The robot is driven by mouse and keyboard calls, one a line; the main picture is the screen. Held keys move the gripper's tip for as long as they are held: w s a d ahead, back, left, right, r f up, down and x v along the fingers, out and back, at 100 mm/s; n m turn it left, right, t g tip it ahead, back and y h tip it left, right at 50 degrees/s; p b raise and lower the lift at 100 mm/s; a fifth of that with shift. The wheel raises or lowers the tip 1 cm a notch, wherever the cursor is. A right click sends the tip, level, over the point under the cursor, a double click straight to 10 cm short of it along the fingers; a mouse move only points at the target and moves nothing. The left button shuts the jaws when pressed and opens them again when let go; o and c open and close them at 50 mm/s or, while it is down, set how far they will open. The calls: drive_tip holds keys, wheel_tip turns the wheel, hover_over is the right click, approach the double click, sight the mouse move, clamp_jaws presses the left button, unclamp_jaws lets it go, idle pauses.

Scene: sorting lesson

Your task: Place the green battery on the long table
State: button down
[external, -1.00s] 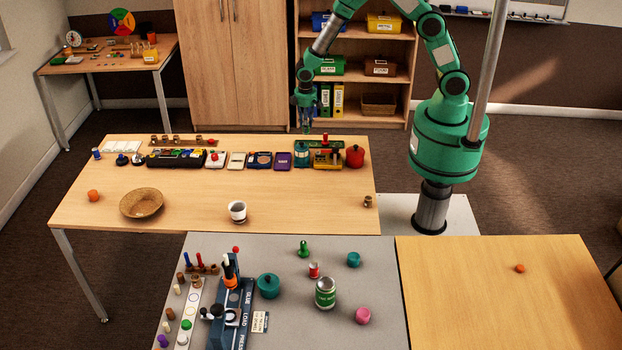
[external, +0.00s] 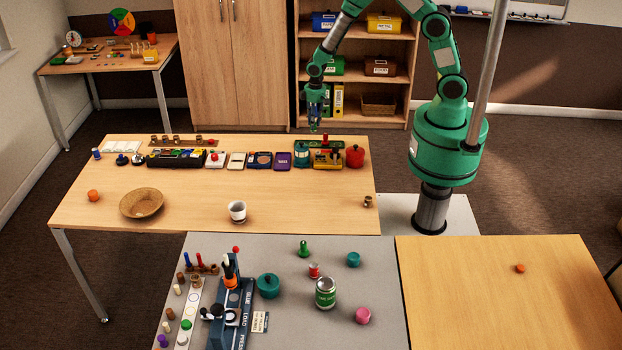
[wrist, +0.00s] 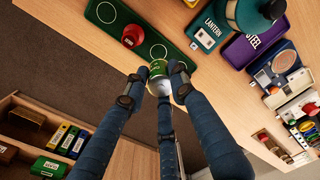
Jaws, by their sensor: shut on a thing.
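My gripper (external: 314,126) is above the back edge of the long table (external: 300,205), near the green tray at its back right. In the wrist view the fingertips (wrist: 157,85) are closed around a small green cylinder with a pale end, which looks like the green battery (wrist: 158,68). The fingers partly hide it. It is held beside the green tray (wrist: 179,63), close to a ring marking. In the external view the battery is too small to make out between the fingers.
A red item (wrist: 132,36) stands on the green tray. The teal lantern (external: 302,150), a yellow tray (external: 325,165), a red pot (external: 355,155) and a purple tray (external: 283,161) stand close by. The table's middle has free room.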

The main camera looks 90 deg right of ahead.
drive_tip(key=shift+f, duration=0.15)
drive_tip(key=shift+f+b, duration=2.15)
drive_tip(key=shift+f, duration=1.1)
drive_tip(key=shift+f, duration=0.4)
drive_tip(key=c, duration=1.4)
unclamp_jaws()
drive_tip(key=shift+o, duration=0.2)
drive_tip(key=shift+r, duration=0.15)
drive_tip(key=shift+s+r, duration=0.15)
drive_tip(key=shift+r, duration=2.8)
drive_tip(key=shift+s+r, duration=0.1)
drive_tip(key=shift+r, duration=2.8)
drive_tip(key=shift+r, duration=0.1)
